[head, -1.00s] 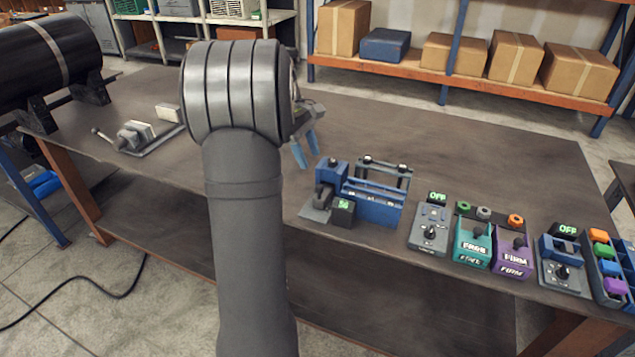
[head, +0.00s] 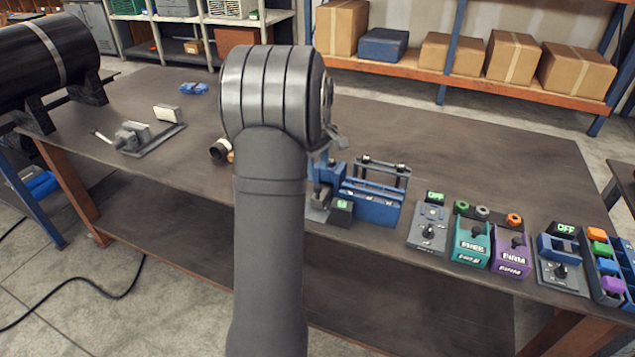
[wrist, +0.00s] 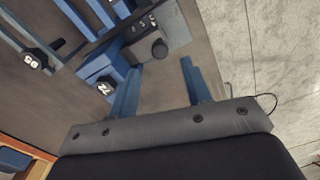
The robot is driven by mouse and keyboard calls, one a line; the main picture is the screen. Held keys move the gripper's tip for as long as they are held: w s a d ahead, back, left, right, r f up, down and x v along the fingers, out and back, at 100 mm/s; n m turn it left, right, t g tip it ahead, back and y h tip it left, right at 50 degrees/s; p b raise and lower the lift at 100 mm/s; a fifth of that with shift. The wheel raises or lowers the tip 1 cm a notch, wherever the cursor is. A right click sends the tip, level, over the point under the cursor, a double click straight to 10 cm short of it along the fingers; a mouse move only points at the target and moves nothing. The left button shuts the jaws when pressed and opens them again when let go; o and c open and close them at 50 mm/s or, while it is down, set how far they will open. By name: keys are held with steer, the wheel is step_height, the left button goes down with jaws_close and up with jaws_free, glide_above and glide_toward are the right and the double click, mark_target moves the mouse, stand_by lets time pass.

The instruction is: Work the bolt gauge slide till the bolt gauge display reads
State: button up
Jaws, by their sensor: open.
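The bolt gauge appears to be the blue and grey device (head: 326,172) near the table's front edge, partly hidden behind my arm in the head view. Its small dark display (head: 342,205) is lit green, with digits too small to read. My gripper is mostly hidden behind my arm in the head view. In the wrist view my gripper (wrist: 160,64) is open and empty, its two blue fingers apart. I cannot tell whether the fingers touch anything.
A blue rack (head: 372,204) adjoins the device on the right. Several control boxes follow, including one with an OFF display (head: 436,196), a teal box (head: 471,243) and a purple box (head: 511,252). A grey clamp fixture (head: 135,135) stands left. The table's back middle is clear.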

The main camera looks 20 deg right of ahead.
step_height(320, 180, down, 6)
steer(key=shift+r, duration=0.1)
